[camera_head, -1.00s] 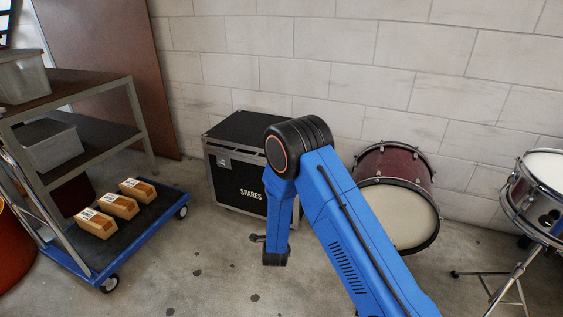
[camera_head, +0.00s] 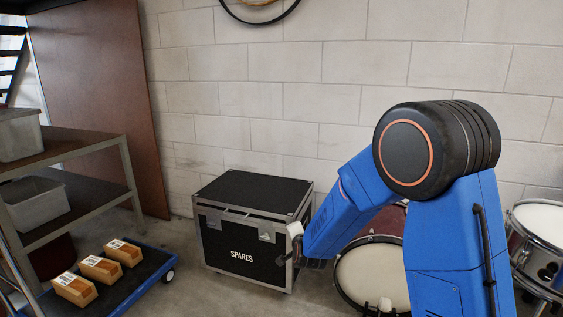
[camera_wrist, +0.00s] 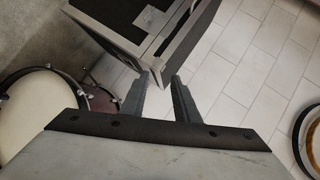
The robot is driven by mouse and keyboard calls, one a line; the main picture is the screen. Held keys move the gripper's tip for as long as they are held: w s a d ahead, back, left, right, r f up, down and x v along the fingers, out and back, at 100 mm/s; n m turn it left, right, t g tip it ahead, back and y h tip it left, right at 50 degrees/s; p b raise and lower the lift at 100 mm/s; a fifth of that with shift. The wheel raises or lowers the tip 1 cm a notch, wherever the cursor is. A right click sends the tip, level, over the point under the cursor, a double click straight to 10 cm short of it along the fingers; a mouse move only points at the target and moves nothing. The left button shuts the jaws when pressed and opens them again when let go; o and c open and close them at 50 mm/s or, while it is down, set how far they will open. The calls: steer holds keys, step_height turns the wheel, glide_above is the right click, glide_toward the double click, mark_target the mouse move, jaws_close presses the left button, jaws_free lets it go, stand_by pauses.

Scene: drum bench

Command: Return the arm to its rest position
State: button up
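My blue arm (camera_head: 455,240) shows in the head view, bent at a large black joint with an orange ring. Its forearm slopes down and left, ending in front of the right edge of a black case marked SPARES (camera_head: 245,235). My gripper (camera_wrist: 160,80) shows in the wrist view with its two dark fingers apart and nothing between them. The case also shows in the wrist view (camera_wrist: 120,38), its metal-edged corner just beyond the fingertips. I cannot tell whether they touch. In the head view the fingers are small and hard to make out.
A dark red drum (camera_head: 368,268) stands behind the arm, partly hidden. A snare drum (camera_head: 542,216) is at the right. At the left are a shelf unit (camera_head: 75,158) with grey bins and a blue trolley (camera_head: 135,295) with three boxes. A block wall (camera_head: 300,90) closes the back.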

steer(key=s+d+r+n+g, duration=0.2)
steer(key=s+d+r+n, duration=0.1)
steer(key=s+d+r, duration=0.5)
steer(key=s+d+r+n+g, duration=0.2)
steer(key=s+d+r+n, duration=0.25)
steer(key=s, duration=0.65)
steer(key=s+d+n+g+h, duration=0.1)
steer(key=s+d, duration=0.5)
steer(key=s, duration=0.9)
steer(key=s+d+n+g+h, duration=0.1)
steer(key=s+d+n+g, duration=0.2)
steer(key=s, duration=1.1)
steer(key=d+n, duration=0.1)
steer(key=d, duration=0.2)
steer(key=shift+s+d+g, duration=0.15)
steer(key=shift+s+g, duration=0.15)
steer(key=shift+s, duration=0.05)
steer(key=shift+c, duration=0.7)
